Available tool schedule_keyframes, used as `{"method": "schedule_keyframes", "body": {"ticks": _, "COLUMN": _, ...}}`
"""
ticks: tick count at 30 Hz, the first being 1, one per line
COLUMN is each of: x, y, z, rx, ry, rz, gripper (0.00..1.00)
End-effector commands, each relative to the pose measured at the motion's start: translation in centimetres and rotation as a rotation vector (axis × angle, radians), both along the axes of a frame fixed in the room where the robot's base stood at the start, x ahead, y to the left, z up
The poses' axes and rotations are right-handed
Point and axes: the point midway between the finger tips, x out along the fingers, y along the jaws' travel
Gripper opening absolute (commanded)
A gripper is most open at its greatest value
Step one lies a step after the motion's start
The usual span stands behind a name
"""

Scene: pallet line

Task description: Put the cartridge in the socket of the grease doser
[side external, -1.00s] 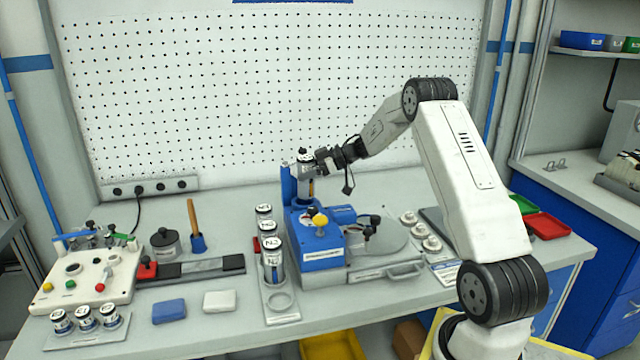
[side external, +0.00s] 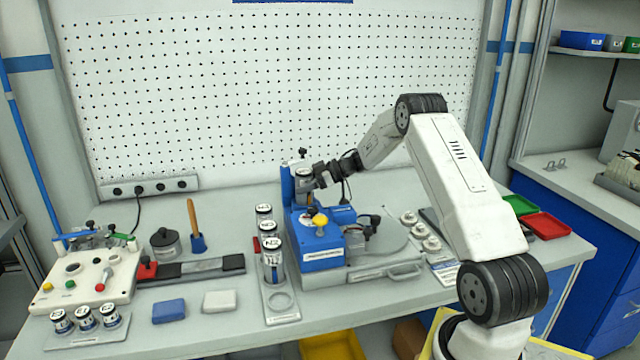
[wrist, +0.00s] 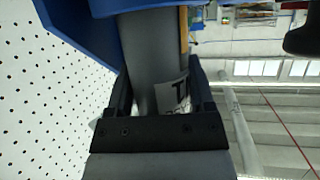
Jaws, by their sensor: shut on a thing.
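The cartridge (wrist: 150,65) is a grey cylinder with a white, black-lettered label, seen close up in the wrist view. My gripper (side external: 313,181) is shut on it, with one dark finger on each side of the cylinder in the wrist view (wrist: 160,95). The grease doser (side external: 320,262) is a blue unit with a yellow knob and an upright blue post at its rear left. The cartridge stands roughly upright beside that post, above the doser's base. Its lower end and the socket are hidden, so I cannot tell whether it is seated.
A rack (side external: 283,317) with several labelled cartridges and an empty round place stands left of the doser. A round grey plate (side external: 385,235) and several small white round parts (side external: 420,231) lie to its right. A pegboard (side external: 270,90) rises behind.

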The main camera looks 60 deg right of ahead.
Motion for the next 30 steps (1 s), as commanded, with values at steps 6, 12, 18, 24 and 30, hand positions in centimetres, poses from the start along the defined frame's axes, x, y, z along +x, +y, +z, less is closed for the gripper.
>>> {"method": "schedule_keyframes", "body": {"ticks": 6, "x": 0.0, "y": 0.0, "z": -0.1, "rx": 0.0, "ry": 0.0, "rz": 0.0, "gripper": 0.0}}
{"method": "schedule_keyframes", "body": {"ticks": 12, "x": 0.0, "y": 0.0, "z": -0.3, "rx": 0.0, "ry": 0.0, "rz": 0.0, "gripper": 0.83}}
{"method": "schedule_keyframes", "body": {"ticks": 18, "x": 0.0, "y": 0.0, "z": -0.3, "rx": 0.0, "ry": 0.0, "rz": 0.0, "gripper": 0.83}}
{"method": "schedule_keyframes", "body": {"ticks": 24, "x": -0.1, "y": 0.0, "z": 0.1, "rx": -0.001, "ry": 0.0, "rz": 0.0, "gripper": 0.83}}
{"method": "schedule_keyframes", "body": {"ticks": 30, "x": -1.4, "y": -1.0, "z": 0.7, "rx": -0.001, "ry": 0.0, "rz": -0.002, "gripper": 0.83}}
